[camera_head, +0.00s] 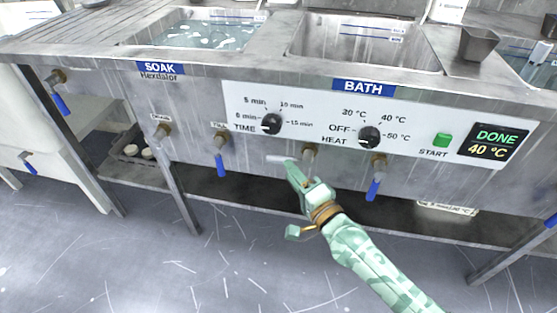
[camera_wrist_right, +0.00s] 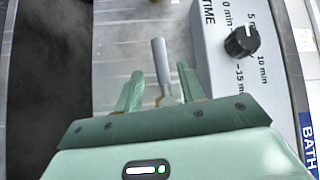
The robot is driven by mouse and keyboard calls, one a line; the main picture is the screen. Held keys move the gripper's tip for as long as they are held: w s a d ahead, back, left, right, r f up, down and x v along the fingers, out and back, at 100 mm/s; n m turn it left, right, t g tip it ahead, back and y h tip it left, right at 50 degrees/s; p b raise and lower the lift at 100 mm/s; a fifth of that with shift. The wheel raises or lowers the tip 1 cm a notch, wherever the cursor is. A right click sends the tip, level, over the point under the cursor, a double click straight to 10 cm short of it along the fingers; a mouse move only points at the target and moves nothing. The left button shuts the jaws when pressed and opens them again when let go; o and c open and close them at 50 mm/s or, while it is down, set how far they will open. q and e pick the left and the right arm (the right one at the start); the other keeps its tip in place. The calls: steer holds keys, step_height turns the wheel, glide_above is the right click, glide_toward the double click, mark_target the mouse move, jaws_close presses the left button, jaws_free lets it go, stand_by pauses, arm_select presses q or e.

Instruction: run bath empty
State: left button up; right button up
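The bath (camera_head: 365,45) is the right-hand of the two larger tanks; its visible walls are bare grey metal, and I cannot make out water in it. Its front panel (camera_head: 235,100) shows the display (camera_head: 493,141) reading DONE, 40 °C. Below the panel is a brass valve (camera_head: 309,152) with a grey lever (camera_head: 279,158) pointing left, about level. My right gripper (camera_head: 289,168) is at this lever. In the right wrist view the gripper's fingers (camera_wrist_right: 158,85) are apart, with the lever (camera_wrist_right: 160,62) between them and gaps showing. My left gripper is not in view.
Blue-handled valves hang at the left (camera_head: 219,160) and right (camera_head: 374,185) of the grey lever. The time knob (camera_head: 271,124), heat knob (camera_head: 368,137) and green start button (camera_head: 442,140) are above. The soak tank (camera_head: 205,35) holds foamy water. A low shelf lies beneath.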

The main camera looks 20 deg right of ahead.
mark_target(280, 162)
steer(key=b+x, duration=0.1)
steer(key=x, duration=0.5)
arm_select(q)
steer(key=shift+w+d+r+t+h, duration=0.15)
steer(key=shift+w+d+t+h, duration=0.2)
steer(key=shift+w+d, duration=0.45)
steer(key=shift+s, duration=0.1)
arm_select(e)
jaws_close()
